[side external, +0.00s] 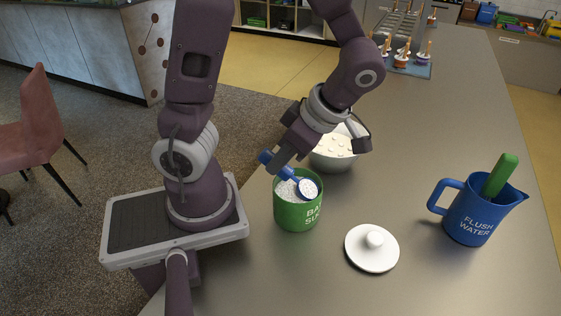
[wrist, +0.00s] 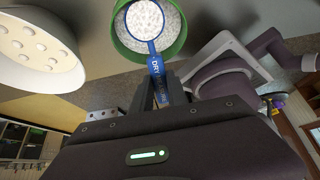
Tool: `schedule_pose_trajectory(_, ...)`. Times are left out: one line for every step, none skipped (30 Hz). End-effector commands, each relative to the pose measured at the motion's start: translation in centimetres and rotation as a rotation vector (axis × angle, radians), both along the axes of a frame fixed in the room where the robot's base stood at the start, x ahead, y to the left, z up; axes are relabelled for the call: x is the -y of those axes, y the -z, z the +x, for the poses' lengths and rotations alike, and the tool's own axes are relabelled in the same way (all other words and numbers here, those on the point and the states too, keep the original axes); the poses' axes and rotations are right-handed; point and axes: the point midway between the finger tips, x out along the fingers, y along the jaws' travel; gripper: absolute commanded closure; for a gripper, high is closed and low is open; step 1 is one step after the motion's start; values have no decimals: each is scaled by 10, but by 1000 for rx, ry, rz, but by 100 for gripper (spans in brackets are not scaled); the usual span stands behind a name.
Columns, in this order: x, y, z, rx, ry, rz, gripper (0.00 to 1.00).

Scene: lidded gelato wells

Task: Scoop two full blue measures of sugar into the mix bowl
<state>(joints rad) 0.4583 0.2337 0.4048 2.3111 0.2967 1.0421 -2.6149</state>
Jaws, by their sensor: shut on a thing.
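My gripper (side external: 283,160) is shut on the handle of the blue measure (side external: 306,189). The measure's cup is heaped with white sugar and sits at the mouth of the green sugar canister (side external: 296,216), over the sugar inside. In the wrist view the blue measure (wrist: 151,32) shows full, with the green canister's rim (wrist: 122,42) around it. Whether the cup touches the sugar below cannot be told. The mix bowl (side external: 333,163) stands behind the canister, partly hidden by my wrist, with a pale, dotted content. It also shows in the wrist view (wrist: 75,77).
A white knobbed lid (side external: 372,250) lies on the counter in front of the canister. A blue jug (side external: 470,214) marked FLUSH WATER, with a green handle sticking out, stands at the right. A rack with several cones (side external: 405,60) is at the back. The counter between is clear.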

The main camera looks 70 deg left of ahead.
Motion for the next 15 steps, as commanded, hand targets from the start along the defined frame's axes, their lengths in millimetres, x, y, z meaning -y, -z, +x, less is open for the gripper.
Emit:
schedule_pose_trajectory(0,-10,1,8,1,-2,100)
schedule_pose_trajectory(0,-17,1,9,1,-3,100)
schedule_pose_trajectory(0,-28,2,9,3,-3,100)
schedule_pose_trajectory(0,-36,2,9,3,-3,100)
schedule_pose_trajectory(0,-44,1,11,2,-4,100)
schedule_pose_trajectory(1,-56,2,11,2,-4,100)
schedule_pose_trajectory(1,-65,2,11,2,-4,100)
schedule_pose_trajectory(-1,-68,-1,12,-5,-15,100)
schedule_pose_trajectory(-3,-67,-3,26,-10,-45,100)
schedule_pose_trajectory(-5,-66,-5,40,-12,-67,100)
schedule_pose_trajectory(-6,-66,-6,55,-15,-88,100)
schedule_pose_trajectory(-7,-66,-8,78,-15,-113,100)
schedule_pose_trajectory(-8,-66,-9,95,-14,-130,100)
schedule_pose_trajectory(-10,-66,-10,113,-14,-144,100)
schedule_pose_trajectory(-11,-66,-11,138,-13,-161,100)
